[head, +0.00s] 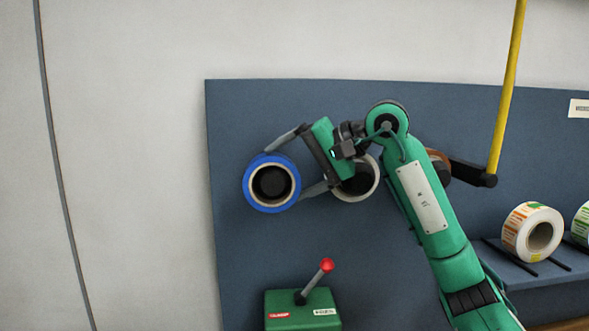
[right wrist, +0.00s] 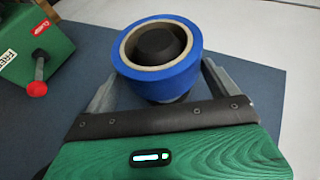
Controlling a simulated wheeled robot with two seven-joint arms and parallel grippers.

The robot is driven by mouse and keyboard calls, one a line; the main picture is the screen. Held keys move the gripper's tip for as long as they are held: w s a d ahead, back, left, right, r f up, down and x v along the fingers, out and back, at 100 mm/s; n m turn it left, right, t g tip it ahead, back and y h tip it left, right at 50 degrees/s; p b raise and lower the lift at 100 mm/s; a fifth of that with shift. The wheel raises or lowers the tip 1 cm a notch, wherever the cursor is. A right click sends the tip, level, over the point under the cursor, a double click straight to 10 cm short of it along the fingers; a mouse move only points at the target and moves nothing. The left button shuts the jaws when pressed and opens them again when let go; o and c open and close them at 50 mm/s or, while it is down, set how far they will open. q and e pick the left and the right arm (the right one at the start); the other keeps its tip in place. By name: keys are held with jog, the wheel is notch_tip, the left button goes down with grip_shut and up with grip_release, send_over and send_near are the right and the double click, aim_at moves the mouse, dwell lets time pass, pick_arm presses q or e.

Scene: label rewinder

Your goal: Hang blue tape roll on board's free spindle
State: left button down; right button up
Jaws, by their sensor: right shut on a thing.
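The blue tape roll (head: 251,200) is at the left of the dark blue board (head: 235,110). It has a pale core ring, and a dark round spindle end (head: 271,183) shows inside the ring. In the right wrist view the blue roll (right wrist: 165,83) sits around the dark spindle (right wrist: 160,43). My right gripper (head: 287,170) is shut on the roll, with one grey finger on each side of it. How far the roll sits along the spindle is hard to tell. My left gripper is not in view.
Another pale-rimmed roll (head: 372,182) and a brown roll (head: 440,165) are partly hidden behind my right arm. A green box (head: 290,312) with a red-knobbed lever (head: 327,266) stands below. A yellow bar (head: 507,90) and a label roll (head: 520,230) on a shelf are at right.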

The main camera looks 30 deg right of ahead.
dwell(0.3)
jog(key=o, duration=0.8)
jog(key=shift+o, duration=0.2)
jog(key=s+d+r+p, duration=0.1)
jog(key=s+d+r, duration=0.1)
jog(key=d+r, duration=0.2)
jog(key=shift+s+d+p, duration=0.25)
jog(key=shift+d+p, duration=0.05)
jog(key=shift+d, duration=0.1)
dwell(0.3)
jog(key=shift+r, duration=0.1)
